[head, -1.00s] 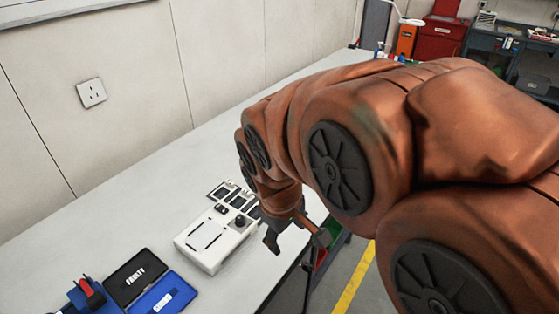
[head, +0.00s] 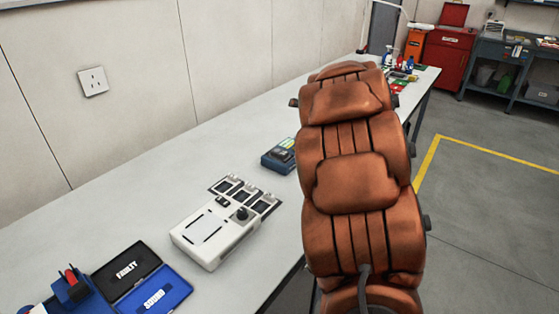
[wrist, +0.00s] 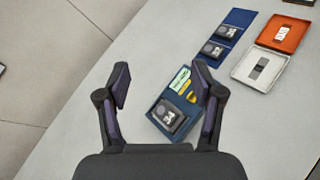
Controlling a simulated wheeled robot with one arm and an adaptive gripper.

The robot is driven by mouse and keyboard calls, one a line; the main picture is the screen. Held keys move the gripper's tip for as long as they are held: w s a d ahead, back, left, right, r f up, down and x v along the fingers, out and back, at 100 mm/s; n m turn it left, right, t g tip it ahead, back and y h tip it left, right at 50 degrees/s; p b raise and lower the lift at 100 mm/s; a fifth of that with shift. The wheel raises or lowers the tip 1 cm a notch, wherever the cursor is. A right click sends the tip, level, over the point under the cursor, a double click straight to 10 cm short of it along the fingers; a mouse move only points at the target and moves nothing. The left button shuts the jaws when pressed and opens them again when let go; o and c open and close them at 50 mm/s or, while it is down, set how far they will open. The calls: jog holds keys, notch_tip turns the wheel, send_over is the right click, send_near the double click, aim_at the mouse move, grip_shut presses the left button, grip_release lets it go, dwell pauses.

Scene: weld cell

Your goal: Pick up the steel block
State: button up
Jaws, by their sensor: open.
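In the wrist view my gripper (wrist: 160,80) is open and empty, its dark fingers spread above the table. Between and just beyond the fingers lies a blue tray (wrist: 154,118) holding a dark grey block marked 34 (wrist: 168,116), with a pale green card and a yellow piece beside it. Two similar dark blocks (wrist: 221,32) (wrist: 211,50) lie on a blue mat farther off. I cannot tell by look which block is the steel one. In the head view the blue tray (head: 271,163) sits left of my arm, which hides my gripper.
An orange tray (wrist: 268,36) and a white tray (wrist: 246,73) lie right of the blue mat. In the head view, a white device (head: 212,237), a black FAULTY tray (head: 118,280) and a blue SOUND tray (head: 170,290) occupy the near table (head: 200,150). The wall runs along the left.

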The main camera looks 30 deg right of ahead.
notch_tip(320, 180, down, 6)
jog(key=n+y+b, duration=0.1)
jog(key=n+y, duration=0.2)
jog(key=n, duration=0.2)
jog(key=n+y+b, duration=0.2)
jog(key=n+y, duration=0.3)
jog(key=n, duration=0.2)
send_near(279, 151)
jog(key=shift+w+g, duration=0.4)
jog(key=shift+w, duration=0.15)
jog(key=shift+w+a+f+n+y, duration=0.25)
jog(key=shift+w+a+n+y, duration=0.1)
jog(key=shift+w, duration=0.1)
jog(key=shift+p+x, duration=1.35)
jog(key=shift+x, duration=1.95)
jog(key=shift+d, duration=0.2)
jog(key=shift+c, duration=0.2)
grip_shut()
